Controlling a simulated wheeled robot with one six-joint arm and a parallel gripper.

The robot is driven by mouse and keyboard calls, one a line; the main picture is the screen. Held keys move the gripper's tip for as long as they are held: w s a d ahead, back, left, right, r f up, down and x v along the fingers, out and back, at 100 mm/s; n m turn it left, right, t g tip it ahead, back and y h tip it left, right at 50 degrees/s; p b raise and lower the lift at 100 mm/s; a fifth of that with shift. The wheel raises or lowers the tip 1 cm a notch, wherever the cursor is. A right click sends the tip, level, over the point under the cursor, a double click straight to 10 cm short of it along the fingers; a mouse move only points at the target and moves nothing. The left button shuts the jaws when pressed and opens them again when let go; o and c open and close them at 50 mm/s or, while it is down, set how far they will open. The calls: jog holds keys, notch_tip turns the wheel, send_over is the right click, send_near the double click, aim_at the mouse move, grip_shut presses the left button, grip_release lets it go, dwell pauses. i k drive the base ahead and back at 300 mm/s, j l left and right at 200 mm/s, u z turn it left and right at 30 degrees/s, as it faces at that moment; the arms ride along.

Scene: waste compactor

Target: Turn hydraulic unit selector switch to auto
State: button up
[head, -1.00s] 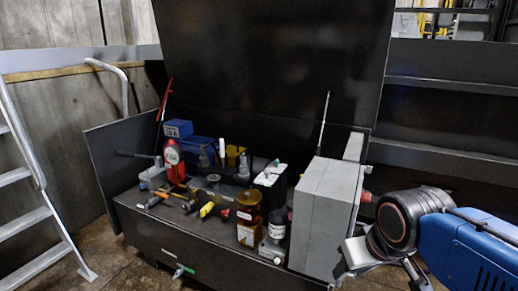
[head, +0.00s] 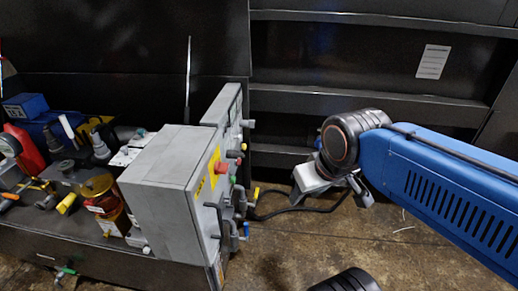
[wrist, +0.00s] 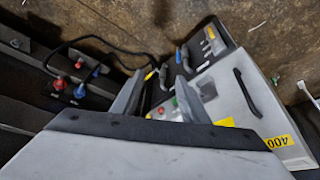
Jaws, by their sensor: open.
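A grey control box (head: 165,185) stands on the bench's right end in the head view. Its right-hand face carries a red button (head: 221,167) on a yellow plate, a green button (head: 234,180) and bent handles. A second grey panel (head: 222,108) with small knobs stands behind it. I cannot tell which control is the hydraulic unit selector switch. My gripper (head: 306,182) is to the right of the box, apart from it. In the wrist view my gripper (wrist: 157,88) is open and empty, with the box (wrist: 238,100) beyond it and to the right; my wrist hides part of the panel.
Bottles and tools crowd the bench left of the box, including a blue case (head: 25,105) and an amber bottle (head: 110,215). A black cable (head: 300,211) runs right from the box. Dark shelving stands behind. Red and blue knobs (wrist: 80,91) show in the wrist view.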

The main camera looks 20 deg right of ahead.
aim_at(230, 154)
jog(key=j+z, duration=0.45)
jog(key=k+j+z, duration=0.15)
jog(key=j+z, duration=0.2)
jog(key=z, duration=0.15)
